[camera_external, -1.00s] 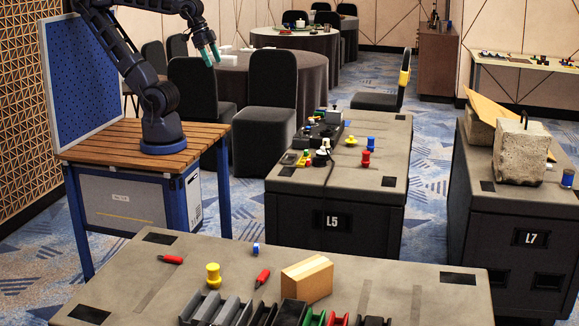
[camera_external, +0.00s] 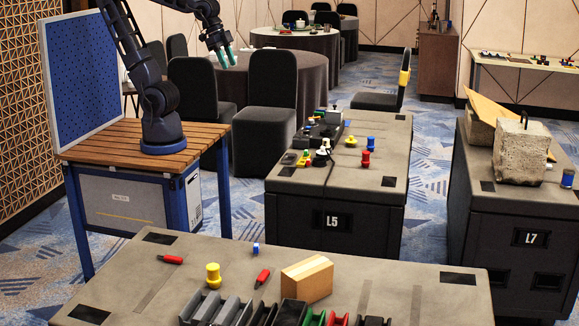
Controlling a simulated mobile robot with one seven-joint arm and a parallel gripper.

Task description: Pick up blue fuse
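Several blue pieces are in view, and I cannot tell which is the fuse. A small blue cylinder (camera_external: 256,249) stands on the front table. A blue spool-shaped piece (camera_external: 371,142) stands on the table marked L5. A blue can-shaped piece (camera_external: 567,178) stands at the right edge of the table marked L7. My gripper (camera_external: 226,58), with teal fingertips, hangs in the air at the upper left, in front of the round tables. Its fingers are apart with nothing between them. It is far from all the blue pieces.
The front table (camera_external: 130,275) also holds a yellow spool (camera_external: 213,275), red pieces, a cardboard box (camera_external: 307,279) and a row of dark bins. Red and yellow spools and dark devices stand on the L5 table. A concrete block (camera_external: 521,152) stands on the L7 table.

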